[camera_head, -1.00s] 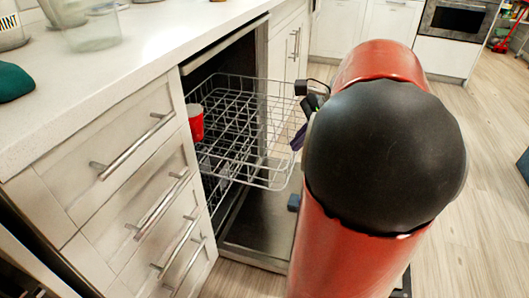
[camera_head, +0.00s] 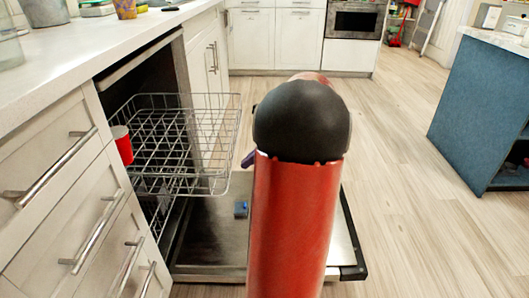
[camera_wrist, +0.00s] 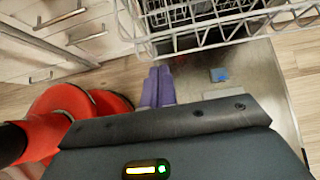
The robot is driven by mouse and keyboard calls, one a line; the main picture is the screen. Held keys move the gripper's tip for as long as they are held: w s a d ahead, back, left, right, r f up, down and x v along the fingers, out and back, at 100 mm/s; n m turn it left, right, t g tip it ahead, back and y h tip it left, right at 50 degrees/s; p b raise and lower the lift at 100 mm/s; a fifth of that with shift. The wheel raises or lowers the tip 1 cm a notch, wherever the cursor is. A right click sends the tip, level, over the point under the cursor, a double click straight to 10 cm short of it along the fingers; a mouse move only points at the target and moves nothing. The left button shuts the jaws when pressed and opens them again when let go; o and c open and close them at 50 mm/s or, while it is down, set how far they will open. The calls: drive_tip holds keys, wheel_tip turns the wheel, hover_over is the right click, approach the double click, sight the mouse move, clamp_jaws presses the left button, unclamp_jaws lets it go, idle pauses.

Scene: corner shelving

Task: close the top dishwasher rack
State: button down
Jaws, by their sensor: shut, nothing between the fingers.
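The top dishwasher rack (camera_head: 180,140) is a grey wire basket, pulled out of the dishwasher over its lowered door (camera_head: 205,245). A red cup (camera_head: 122,146) stands in the rack at its left side. The rack's wire rim (camera_wrist: 215,32) also shows at the top of the wrist view. My gripper has purple fingers (camera_wrist: 158,86), pressed together with nothing between them. They are just outside the rack's edge, with no clear contact.
Drawers with bar handles (camera_head: 95,235) stand left of the dishwasher under a white counter (camera_head: 90,45). A blue island (camera_head: 485,115) is at the right. The wood floor (camera_head: 400,200) between is clear.

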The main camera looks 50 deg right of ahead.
sight(227, 166)
drive_tip(key=shift+w+a+r, duration=0.15)
drive_tip(key=shift+w+a, duration=1)
drive_tip(key=shift+w, duration=0.1)
drive_tip(key=shift+w, duration=0.1)
